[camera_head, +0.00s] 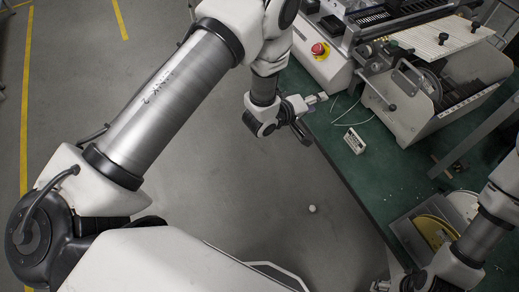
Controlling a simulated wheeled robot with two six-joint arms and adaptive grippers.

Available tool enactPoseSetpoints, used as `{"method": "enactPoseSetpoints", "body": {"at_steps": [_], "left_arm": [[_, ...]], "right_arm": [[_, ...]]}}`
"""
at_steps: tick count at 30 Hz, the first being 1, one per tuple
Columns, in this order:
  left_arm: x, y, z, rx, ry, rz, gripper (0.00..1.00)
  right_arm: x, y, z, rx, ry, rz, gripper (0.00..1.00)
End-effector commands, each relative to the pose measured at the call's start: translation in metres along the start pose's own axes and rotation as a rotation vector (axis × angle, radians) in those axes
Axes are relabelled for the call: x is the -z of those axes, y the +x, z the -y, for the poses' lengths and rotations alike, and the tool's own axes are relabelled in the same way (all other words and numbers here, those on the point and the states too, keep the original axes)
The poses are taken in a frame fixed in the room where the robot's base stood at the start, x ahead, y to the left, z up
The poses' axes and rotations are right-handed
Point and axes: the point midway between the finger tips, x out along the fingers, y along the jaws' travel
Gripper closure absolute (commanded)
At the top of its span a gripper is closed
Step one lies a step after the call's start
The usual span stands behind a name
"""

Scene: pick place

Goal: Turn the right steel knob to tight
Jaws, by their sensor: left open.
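The machine (399,108) stands on the green table at the upper right. Small metal round parts (367,50) sit on its front left; I cannot tell which one is the right steel knob or how tight it is. My left gripper (313,119) is open and empty, beside the table's left edge and apart from the machine, to its lower left. My right arm comes in at the lower right; its gripper end (384,285) is partly cut off by the bottom edge, and its jaws cannot be made out.
A red emergency stop button (319,49) sits on a white box left of the machine. A small white labelled block (354,140) and a white cable lie on the green table (375,180). A grey tray (410,235) holds a yellow part. The floor on the left is open.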

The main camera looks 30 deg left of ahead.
Motion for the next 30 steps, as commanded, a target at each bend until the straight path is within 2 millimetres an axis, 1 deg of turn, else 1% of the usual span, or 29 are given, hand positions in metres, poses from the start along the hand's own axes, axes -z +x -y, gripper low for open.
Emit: {"method": "enactPoseSetpoints", "body": {"at_steps": [3,9,14,18,24,27,30], "left_arm": [[-0.003,-0.015,0.023,0.088,0.058,0.003,0.49],[-0.009,-0.043,0.062,0.237,0.16,0.027,0.49],[-0.017,-0.068,0.09,0.35,0.238,0.065,0.49],[-0.024,-0.092,0.111,0.443,0.302,0.111,0.49],[-0.035,-0.126,0.137,0.557,0.382,0.186,0.49],[-0.039,-0.137,0.144,0.591,0.407,0.216,0.49],[-0.041,-0.142,0.148,0.607,0.421,0.231,0.49]], "right_arm": [[0.0,-0.005,0.0,0.0,0.0,0.0,0.35],[0.0,-0.012,0.0,0.0,0.0,0.0,0.35],[0.0,-0.016,0.0,0.0,0.0,0.0,0.35],[0.0,-0.021,0.0,0.0,0.0,0.0,0.35],[0.0,-0.025,0.0,0.0,0.0,0.0,0.35],[0.0,-0.027,0.0,0.0,0.0,0.0,0.35],[0.0,-0.027,0.0,0.0,0.0,0.0,0.35]]}}
